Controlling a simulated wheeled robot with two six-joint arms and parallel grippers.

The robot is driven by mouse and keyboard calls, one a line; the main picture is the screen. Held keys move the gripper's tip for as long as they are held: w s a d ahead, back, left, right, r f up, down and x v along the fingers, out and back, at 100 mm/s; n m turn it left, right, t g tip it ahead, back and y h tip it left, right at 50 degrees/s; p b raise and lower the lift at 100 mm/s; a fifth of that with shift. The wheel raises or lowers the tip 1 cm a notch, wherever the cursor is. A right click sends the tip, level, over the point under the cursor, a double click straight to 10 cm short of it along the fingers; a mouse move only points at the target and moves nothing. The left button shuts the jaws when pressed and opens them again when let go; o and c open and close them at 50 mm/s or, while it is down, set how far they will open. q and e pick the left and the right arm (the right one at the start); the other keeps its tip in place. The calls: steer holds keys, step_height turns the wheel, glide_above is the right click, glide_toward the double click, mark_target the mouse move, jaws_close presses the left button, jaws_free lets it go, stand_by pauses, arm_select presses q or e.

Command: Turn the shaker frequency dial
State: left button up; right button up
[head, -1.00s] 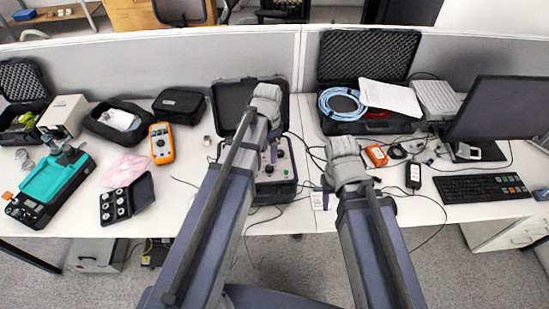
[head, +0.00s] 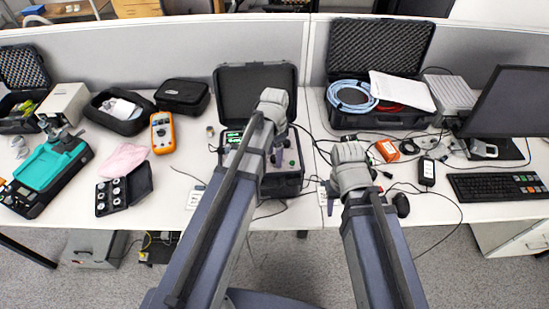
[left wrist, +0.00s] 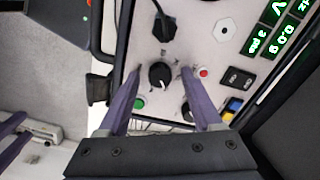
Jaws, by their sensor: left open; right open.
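The shaker controller sits in an open black case (head: 284,183) at the middle of the desk. In the left wrist view, the dial (left wrist: 160,75) is a round black knob with a white pointer mark on the pale panel. My left gripper (left wrist: 160,76) is open, with its purple fingers on either side of the dial; contact cannot be told. It also shows over the case in the head view (head: 277,157), where my arm hides part of the panel. My right gripper (head: 330,200) is open and empty over the desk, right of the case.
Close to the dial are a red button (left wrist: 203,72), a green button (left wrist: 139,103), a second knob (left wrist: 187,111) partly behind a finger, and a plugged black connector (left wrist: 165,27). A lit green display (left wrist: 272,32) is at upper right. Cables lie around the case.

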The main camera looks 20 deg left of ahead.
arm_select(q)
jaws_close()
stand_by(0.5)
